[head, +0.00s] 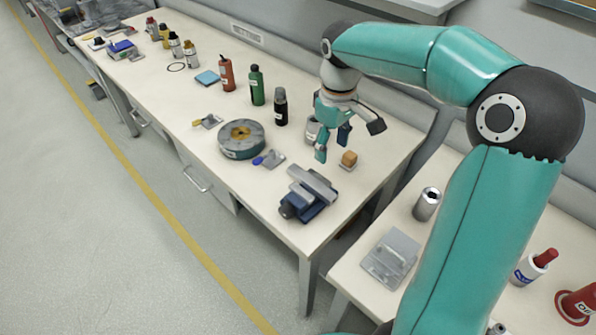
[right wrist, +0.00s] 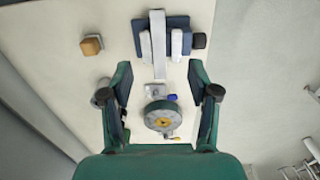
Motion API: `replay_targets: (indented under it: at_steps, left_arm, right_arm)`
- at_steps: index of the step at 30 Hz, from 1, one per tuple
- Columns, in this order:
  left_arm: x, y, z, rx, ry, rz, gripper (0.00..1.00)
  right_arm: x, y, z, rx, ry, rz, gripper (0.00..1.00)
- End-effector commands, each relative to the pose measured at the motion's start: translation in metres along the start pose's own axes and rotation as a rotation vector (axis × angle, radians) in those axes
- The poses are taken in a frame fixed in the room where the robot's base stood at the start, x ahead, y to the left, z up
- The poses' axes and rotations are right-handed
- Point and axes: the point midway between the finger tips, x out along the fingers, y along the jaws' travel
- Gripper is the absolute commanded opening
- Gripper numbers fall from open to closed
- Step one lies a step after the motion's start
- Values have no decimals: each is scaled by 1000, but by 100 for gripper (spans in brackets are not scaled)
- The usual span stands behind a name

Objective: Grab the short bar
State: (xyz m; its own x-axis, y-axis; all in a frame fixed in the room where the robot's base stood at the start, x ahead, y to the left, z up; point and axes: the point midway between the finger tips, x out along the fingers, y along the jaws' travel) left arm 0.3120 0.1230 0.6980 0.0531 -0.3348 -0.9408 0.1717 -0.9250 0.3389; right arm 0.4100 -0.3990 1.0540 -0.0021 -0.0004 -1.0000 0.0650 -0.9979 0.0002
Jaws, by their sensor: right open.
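A light grey bar (head: 312,185) lies across a blue and grey vise (head: 298,207) near the front right end of the long white table. I take it for the short bar. In the right wrist view the bar (right wrist: 158,44) stands upright in the picture between the pale jaws of the vise (right wrist: 177,44). My right gripper (head: 333,143) is open and empty above the table, behind the vise and apart from the bar. Its spread fingers also show in the right wrist view (right wrist: 160,82), with the bar's near end just ahead of the gap. My left gripper is out of view.
A wooden block (head: 349,158) sits right of the gripper. A round grey wheel (head: 241,152) lies left of the vise. Black (head: 280,108), green (head: 257,88) and red (head: 227,75) bottles stand behind. A second table at right holds a metal cylinder (head: 427,204) and grey plate (head: 377,265).

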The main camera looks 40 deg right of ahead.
Motion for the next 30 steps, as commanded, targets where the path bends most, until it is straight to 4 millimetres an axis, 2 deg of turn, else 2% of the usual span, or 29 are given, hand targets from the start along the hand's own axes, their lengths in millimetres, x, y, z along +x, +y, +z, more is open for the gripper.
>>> replay_targets:
  at_steps: [5,15,18,26,30]
  left_arm:
    - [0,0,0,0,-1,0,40]
    - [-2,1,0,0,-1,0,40]
    - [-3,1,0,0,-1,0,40]
    - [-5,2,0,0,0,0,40]
    - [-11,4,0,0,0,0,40]
  right_arm:
    - [18,0,1,2,-4,-1,60]
    - [89,1,3,3,-6,-3,60]
    - [104,1,2,3,-5,-1,60]
    - [120,2,2,4,-3,-2,60]
    - [136,3,5,2,-7,-3,60]
